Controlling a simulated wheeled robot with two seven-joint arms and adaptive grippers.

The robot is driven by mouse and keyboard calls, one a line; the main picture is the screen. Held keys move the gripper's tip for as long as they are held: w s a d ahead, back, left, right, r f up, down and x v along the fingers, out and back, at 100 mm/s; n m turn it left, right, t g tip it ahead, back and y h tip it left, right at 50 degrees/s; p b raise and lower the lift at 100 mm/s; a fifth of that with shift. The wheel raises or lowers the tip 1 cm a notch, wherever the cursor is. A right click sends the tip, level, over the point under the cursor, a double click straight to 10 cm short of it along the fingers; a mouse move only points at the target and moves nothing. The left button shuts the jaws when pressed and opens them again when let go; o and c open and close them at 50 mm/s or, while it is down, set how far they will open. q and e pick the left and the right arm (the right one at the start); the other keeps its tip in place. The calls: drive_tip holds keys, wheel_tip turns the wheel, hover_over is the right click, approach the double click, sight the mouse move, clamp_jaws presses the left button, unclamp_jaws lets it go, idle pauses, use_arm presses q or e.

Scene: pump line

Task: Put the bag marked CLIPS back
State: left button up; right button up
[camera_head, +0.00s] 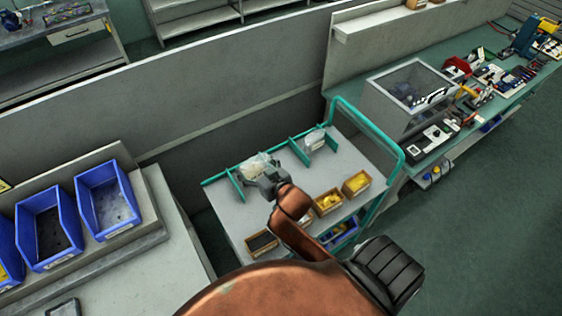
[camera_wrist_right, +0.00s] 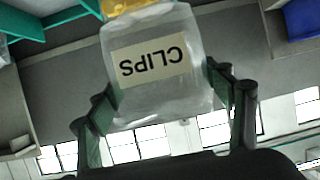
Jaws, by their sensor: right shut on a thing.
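The clear bag marked CLIPS (camera_wrist_right: 155,68) is between the two fingers of my right gripper (camera_wrist_right: 160,88). Its pale label shows upside down in the wrist view, with a yellow-orange part at the top edge of the picture. In the head view, my right gripper (camera_head: 266,178) is shut on this bag (camera_head: 258,163) over the back left of the cart (camera_head: 228,215), beside the green dividers (camera_head: 236,186). I cannot tell whether the bag touches the cart top. Another pale bag (camera_head: 317,140) stands between dividers to the right. My left gripper is not in view.
Small wooden boxes, two with yellow contents (camera_head: 356,184), line the cart's front. A green rail (camera_head: 370,130) bounds its right end. A grey partition (camera_head: 190,110) stands behind. Blue bins (camera_head: 105,197) are at left; a crowded bench (camera_head: 470,110) is at right.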

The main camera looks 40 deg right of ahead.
drive_tip(key=w+d+f, duration=0.2)
drive_tip(key=d, duration=0.5)
drive_tip(key=w+d+f, duration=0.2)
drive_tip(key=d, duration=0.6)
drive_tip(key=shift+f+m+h, duration=0.3)
drive_tip(key=f, duration=0.1)
drive_tip(key=d+f, duration=0.1)
drive_tip(key=w+d+f, duration=0.1)
drive_tip(key=shift+f, duration=0.2)
drive_tip(key=f, duration=0.1)
drive_tip(key=d+f, duration=0.1)
drive_tip(key=f, duration=0.1)
drive_tip(key=f+b, duration=0.1)
drive_tip(key=f, duration=0.1)
drive_tip(key=shift+w+d+f, duration=0.15)
drive_tip(key=shift+w+d, duration=0.15)
drive_tip(key=shift+w, duration=0.1)
drive_tip(key=shift+f, duration=0.15)
drive_tip(key=o, duration=1.1)
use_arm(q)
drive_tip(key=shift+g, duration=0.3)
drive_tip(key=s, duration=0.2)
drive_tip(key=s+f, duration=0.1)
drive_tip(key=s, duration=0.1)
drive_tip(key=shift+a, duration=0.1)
use_arm(e)
drive_tip(key=shift+o, duration=0.2)
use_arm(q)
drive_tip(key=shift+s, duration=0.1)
